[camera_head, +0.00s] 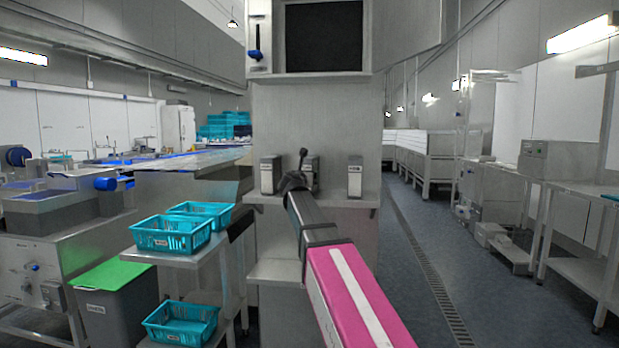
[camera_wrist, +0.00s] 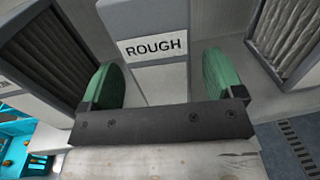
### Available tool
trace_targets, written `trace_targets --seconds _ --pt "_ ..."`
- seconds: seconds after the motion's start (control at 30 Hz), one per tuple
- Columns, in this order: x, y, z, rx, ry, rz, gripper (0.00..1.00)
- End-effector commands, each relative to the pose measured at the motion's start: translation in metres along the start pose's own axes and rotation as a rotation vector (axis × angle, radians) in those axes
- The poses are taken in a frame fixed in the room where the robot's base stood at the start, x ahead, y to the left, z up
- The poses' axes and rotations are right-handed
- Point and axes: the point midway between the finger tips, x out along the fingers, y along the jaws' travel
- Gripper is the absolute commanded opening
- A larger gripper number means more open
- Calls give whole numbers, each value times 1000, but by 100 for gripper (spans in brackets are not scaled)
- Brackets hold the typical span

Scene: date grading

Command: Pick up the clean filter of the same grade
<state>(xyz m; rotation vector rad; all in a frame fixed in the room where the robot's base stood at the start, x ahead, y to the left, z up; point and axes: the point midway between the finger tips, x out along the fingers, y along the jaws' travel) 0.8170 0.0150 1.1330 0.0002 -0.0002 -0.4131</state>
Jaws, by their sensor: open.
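Three filters stand on a metal shelf (camera_head: 330,198) in the head view: a left one (camera_head: 267,174), a middle one (camera_head: 313,163) partly hidden behind my gripper (camera_head: 296,178), and a right one (camera_head: 355,177). In the wrist view my gripper (camera_wrist: 162,80) is open, with green pads on either side of a pale grey block (camera_wrist: 160,83) labelled ROUGH. The pads look apart from it. A filter with dark pleats (camera_wrist: 42,50) is at the left and one with paler pleats (camera_wrist: 286,35) is at the right. Their labels are cut off or unreadable.
A grey wall panel (camera_head: 315,105) rises behind the shelf, with a dark window (camera_head: 323,37) above. Teal baskets (camera_head: 170,234) stand on a cart at the left, beside a green-lidded bin (camera_head: 110,295). The floor aisle (camera_head: 410,240) on the right is clear.

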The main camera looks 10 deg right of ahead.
Motion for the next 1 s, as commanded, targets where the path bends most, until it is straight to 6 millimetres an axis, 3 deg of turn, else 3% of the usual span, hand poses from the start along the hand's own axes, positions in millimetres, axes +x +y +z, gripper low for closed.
trace_targets --seconds 0.23,0.5,0.53,0.7,1.0 --pt "37 0 -3 -1 1 -1 87" --pt "41 -1 -4 0 0 0 87" --pt "41 -1 -4 0 0 0 84" --pt "41 -1 -4 0 0 0 29" --pt "41 -1 -3 0 0 0 29"
